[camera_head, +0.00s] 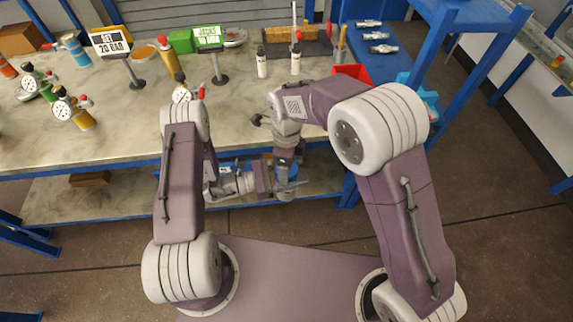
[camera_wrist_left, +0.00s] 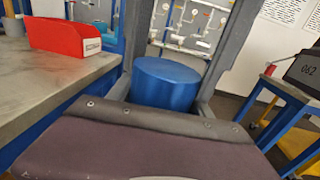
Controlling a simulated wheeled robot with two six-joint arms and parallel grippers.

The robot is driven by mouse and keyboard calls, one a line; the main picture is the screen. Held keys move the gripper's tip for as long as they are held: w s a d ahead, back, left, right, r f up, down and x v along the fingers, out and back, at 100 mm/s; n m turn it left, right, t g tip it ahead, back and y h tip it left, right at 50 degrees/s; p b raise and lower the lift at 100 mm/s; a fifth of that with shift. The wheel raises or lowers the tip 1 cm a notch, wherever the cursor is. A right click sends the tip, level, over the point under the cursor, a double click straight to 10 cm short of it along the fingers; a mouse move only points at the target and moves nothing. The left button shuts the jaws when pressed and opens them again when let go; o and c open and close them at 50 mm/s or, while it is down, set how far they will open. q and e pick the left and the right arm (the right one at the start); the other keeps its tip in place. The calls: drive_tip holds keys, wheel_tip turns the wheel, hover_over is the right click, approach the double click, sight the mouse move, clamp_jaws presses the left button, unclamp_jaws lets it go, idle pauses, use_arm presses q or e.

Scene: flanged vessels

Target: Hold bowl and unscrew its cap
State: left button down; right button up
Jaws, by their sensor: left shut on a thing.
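The bowl (camera_wrist_left: 166,84) shows in the left wrist view as a plain blue cylinder between the two grey fingers of my left gripper (camera_head: 287,184), which is shut on it. In the head view the bowl (camera_head: 285,194) is small and mostly covered by the grippers, in front of the bench's edge. My right gripper (camera_head: 284,168) points down from above, right over the bowl. Its fingers are too small and overlapped to tell whether they are open or shut. I cannot make out the cap separately from the bowl.
The marble-topped bench (camera_head: 110,140) lies behind my arms, with gauges, bottles and signs towards its back. A red bin (camera_head: 352,73) stands at its right end; it also shows in the left wrist view (camera_wrist_left: 64,34). A blue rack (camera_head: 470,18) stands at the right.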

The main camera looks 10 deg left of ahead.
drive_tip(key=shift+w+a+r, duration=0.1)
drive_tip(key=shift+w, duration=0.05)
idle(0.8)
drive_tip(key=o, duration=1.5)
drive_tip(key=shift+o, duration=0.2)
